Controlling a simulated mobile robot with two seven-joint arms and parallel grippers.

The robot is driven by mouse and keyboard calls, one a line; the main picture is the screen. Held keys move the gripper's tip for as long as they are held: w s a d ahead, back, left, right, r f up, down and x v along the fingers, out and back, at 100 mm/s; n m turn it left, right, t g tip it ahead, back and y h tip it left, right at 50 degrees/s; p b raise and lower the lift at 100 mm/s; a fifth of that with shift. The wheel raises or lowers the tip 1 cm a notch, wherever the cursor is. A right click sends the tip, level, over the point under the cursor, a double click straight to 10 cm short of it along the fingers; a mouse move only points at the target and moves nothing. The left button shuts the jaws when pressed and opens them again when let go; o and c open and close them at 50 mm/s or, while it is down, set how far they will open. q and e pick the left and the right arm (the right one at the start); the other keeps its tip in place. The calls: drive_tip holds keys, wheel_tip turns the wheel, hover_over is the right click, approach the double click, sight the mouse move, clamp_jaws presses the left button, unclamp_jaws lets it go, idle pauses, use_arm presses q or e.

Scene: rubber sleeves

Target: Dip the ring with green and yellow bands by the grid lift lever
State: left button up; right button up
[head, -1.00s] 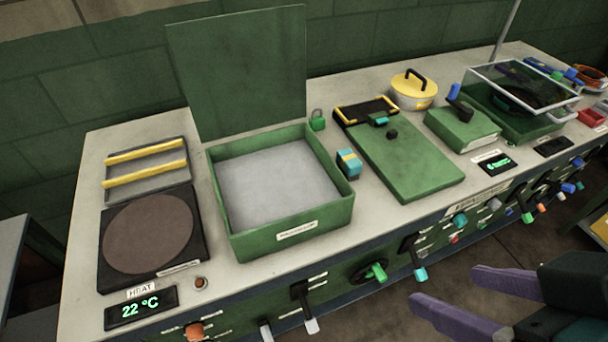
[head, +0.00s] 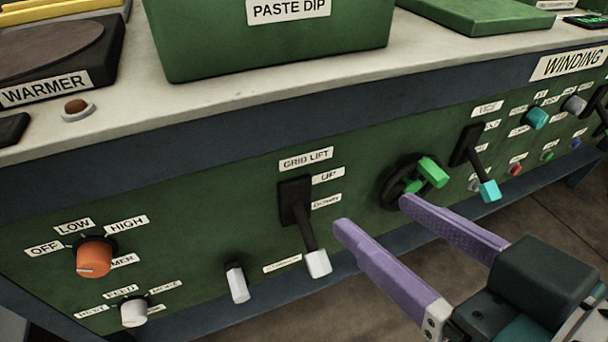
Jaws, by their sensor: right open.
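The grid lift lever (head: 311,237) is on the green front panel, a black arm with a white tip. It points down and slightly right, below the UP label. The green paste dip box (head: 270,45) stands on the bench above it; only its front and lower part show. No ring with green and yellow bands shows. My right gripper (head: 372,215) has purple fingers spread apart, with nothing between them. Its left fingertip is just right of the lever, apart from it in the picture. My left gripper is out of view.
A green-handled wheel (head: 409,182) and a cyan-tipped vice lever (head: 478,165) are right of the grid lift lever. An orange warmer knob (head: 95,257) and white knob (head: 133,312) are at left. A small white-tipped switch (head: 237,283) is left of the lever.

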sight(317, 256)
wheel_tip(317, 256, down, 20)
drive_tip(key=t+y+b, duration=0.1)
drive_tip(key=t+b, duration=0.3)
drive_tip(key=b, duration=1.7)
drive_tip(key=b+x, duration=0.1)
drive_tip(key=x, duration=0.2)
drive_tip(key=b+x, duration=0.1)
drive_tip(key=x, duration=0.2)
drive_tip(key=b+x, duration=0.1)
drive_tip(key=x, duration=0.1)
drive_tip(key=shift+w+a+f, duration=0.25)
drive_tip(key=shift+a, duration=0.25)
drive_tip(key=shift+w+a+r+b, duration=0.1)
drive_tip(key=shift+w+a+b, duration=0.15)
drive_tip(key=shift+w+b, duration=0.25)
drive_tip(key=shift+w, duration=0.1)
clamp_jaws()
